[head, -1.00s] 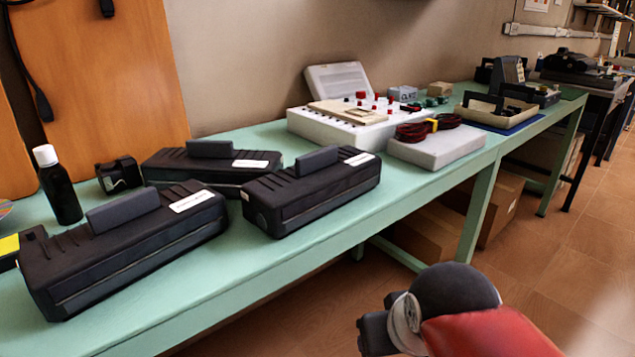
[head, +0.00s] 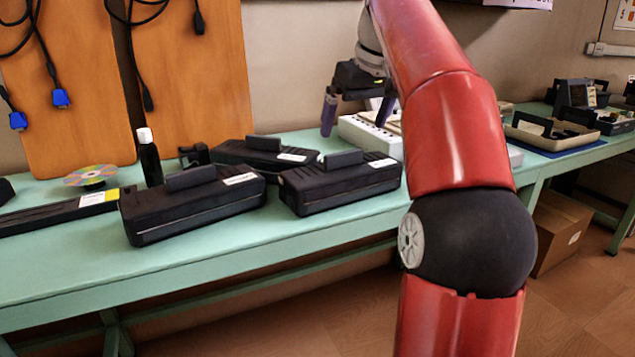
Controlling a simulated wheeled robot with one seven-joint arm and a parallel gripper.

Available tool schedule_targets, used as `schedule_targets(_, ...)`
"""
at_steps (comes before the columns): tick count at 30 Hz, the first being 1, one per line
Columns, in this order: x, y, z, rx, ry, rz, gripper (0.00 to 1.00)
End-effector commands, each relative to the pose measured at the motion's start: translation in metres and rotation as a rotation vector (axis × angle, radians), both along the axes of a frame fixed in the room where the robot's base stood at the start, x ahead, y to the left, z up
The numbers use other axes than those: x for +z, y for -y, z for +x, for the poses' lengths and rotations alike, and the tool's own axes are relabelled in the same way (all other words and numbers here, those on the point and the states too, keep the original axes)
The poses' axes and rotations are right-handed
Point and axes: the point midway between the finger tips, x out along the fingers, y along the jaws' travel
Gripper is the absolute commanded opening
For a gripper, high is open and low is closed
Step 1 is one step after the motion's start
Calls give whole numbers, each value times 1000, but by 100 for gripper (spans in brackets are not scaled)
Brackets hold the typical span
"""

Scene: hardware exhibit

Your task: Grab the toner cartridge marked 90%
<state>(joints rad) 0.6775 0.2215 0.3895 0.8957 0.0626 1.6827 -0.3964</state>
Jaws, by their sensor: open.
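Three black toner cartridges with white labels lie on the green table. One is at the front left (head: 190,209), one at the front right (head: 345,186), and one behind them (head: 255,156). The label print is too small to read, so I cannot tell which is marked 90%. My gripper (head: 356,122) is open and empty, its purple fingers pointing down. It is raised at the back, above and right of the rear cartridge, in front of the white device. My red arm covers part of the table to the right.
A black bottle with a white cap (head: 149,158) stands behind the left cartridge. A disc (head: 90,176) and a long black item with a yellow label (head: 60,211) lie left. A white device (head: 372,138) is behind my gripper. The green table's (head: 80,262) front strip is clear.

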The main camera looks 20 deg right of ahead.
Motion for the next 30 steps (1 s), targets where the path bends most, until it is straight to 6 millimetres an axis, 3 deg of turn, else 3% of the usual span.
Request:
schedule_targets(5,-5,10,4,3,4,10,100)
schedule_targets(21,-67,0,27,2,5,7,100)
schedule_targets(30,-69,0,29,2,6,8,97)
